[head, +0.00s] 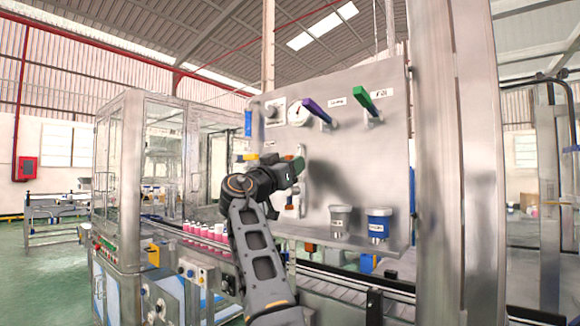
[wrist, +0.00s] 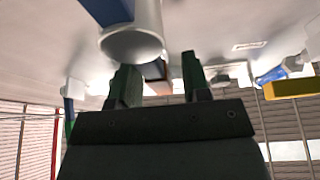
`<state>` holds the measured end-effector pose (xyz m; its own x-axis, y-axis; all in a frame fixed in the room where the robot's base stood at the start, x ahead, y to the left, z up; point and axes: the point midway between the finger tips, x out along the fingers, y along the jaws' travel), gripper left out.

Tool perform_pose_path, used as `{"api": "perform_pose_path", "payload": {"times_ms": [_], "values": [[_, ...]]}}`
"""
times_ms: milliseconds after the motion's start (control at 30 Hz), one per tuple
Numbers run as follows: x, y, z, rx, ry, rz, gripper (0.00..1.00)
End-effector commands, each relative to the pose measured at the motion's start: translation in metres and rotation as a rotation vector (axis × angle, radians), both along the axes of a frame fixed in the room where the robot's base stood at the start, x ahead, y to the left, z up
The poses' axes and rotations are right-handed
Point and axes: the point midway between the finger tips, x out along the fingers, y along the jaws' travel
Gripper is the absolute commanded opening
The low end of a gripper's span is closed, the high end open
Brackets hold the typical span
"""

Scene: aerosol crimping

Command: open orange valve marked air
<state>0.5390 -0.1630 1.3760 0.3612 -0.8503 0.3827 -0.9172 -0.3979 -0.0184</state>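A small orange part (head: 290,202), which looks like the orange valve's handle, shows on the grey metal panel just below my gripper (head: 298,167) in the head view. I cannot read an air label there. In the wrist view my gripper (wrist: 158,78) has its two dark green fingers apart. An orange-brown piece (wrist: 155,70) shows between and beyond the fingertips, partly hidden by a grey round fitting (wrist: 132,45). I cannot tell whether the fingers touch it.
The panel (head: 370,160) also carries a purple handle (head: 316,110), a green handle (head: 364,101), a gauge (head: 298,113), and grey (head: 341,218) and blue (head: 379,223) fittings below. A yellow handle (head: 247,156) is left of my gripper. Pink cans (head: 205,231) line the conveyor.

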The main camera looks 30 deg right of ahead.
Motion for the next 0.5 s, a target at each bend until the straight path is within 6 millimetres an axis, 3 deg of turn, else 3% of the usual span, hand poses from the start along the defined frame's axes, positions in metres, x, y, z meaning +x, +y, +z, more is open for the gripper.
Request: {"api": "perform_pose_path", "payload": {"times_ms": [267,500], "values": [[0.0,0.002,-0.002,-0.001,0.002,0.0,0.44],[-0.012,0.032,-0.021,-0.001,0.002,0.003,0.44]]}}
